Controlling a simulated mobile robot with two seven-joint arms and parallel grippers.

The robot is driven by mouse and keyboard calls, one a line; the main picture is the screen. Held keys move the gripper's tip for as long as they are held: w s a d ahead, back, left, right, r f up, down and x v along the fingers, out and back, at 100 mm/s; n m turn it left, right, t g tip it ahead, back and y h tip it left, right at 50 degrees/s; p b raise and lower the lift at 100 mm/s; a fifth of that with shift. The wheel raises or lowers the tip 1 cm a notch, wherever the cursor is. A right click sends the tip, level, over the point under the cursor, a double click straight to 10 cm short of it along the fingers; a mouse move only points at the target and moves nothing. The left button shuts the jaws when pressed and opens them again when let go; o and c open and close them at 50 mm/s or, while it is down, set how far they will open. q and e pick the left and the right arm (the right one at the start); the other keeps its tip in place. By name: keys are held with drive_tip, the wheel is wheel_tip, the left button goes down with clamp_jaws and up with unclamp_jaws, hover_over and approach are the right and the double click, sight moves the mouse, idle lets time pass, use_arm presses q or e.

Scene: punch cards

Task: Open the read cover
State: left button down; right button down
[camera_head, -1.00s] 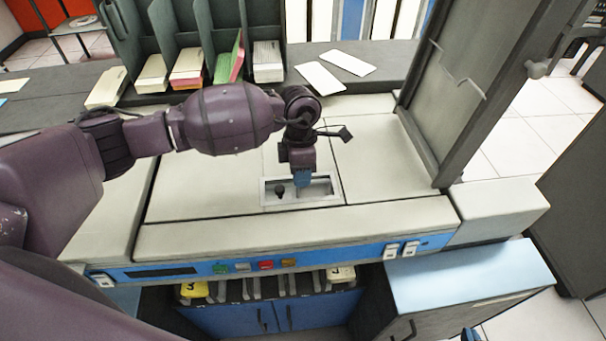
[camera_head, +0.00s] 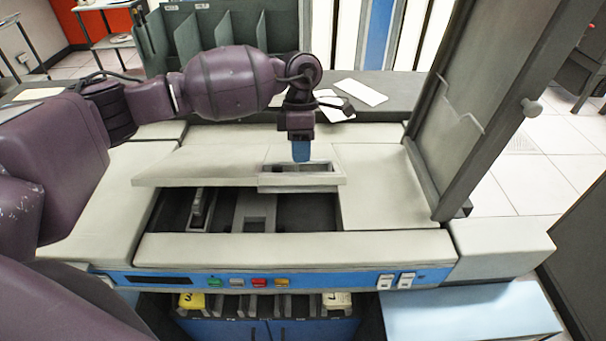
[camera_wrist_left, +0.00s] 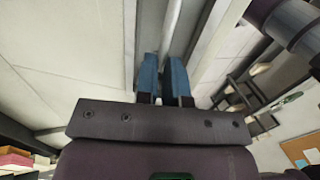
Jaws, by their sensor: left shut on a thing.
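The read cover (camera_head: 205,163) is a pale flat panel on top of the card machine. It is tilted, its front edge raised, and a dark cavity (camera_head: 310,212) shows below it. A recessed handle frame (camera_head: 325,182) sits at the cover's front right. My left gripper (camera_head: 301,155) has its blue fingers down in this recess, shut on the handle. In the left wrist view the fingers (camera_wrist_left: 163,78) close around a pale bar (camera_wrist_left: 172,25). The grip inside the recess is partly hidden in the head view. My right gripper is not in view.
A tall framed panel (camera_head: 450,120) stands upright to the right of the cover. Coloured buttons (camera_head: 259,283) and white switches (camera_head: 396,281) line the blue front strip. A dark divided rack (camera_head: 215,35) and loose white cards (camera_head: 360,92) are behind the machine.

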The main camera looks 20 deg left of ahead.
use_arm(q)
drive_tip(key=shift+w+a+r, duration=0.2)
drive_tip(key=shift+w+a, duration=0.1)
drive_tip(key=shift+w, duration=0.1)
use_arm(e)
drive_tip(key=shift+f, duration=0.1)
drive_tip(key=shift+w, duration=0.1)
use_arm(q)
drive_tip(key=c, duration=1.7)
unclamp_jaws()
drive_tip(key=o, duration=0.5)
drive_tip(key=shift+w+a+f, duration=0.1)
drive_tip(key=shift+w+f, duration=0.15)
drive_tip(key=shift+w, duration=0.05)
drive_tip(key=shift+s+r, duration=0.1)
drive_tip(key=shift+s, duration=0.05)
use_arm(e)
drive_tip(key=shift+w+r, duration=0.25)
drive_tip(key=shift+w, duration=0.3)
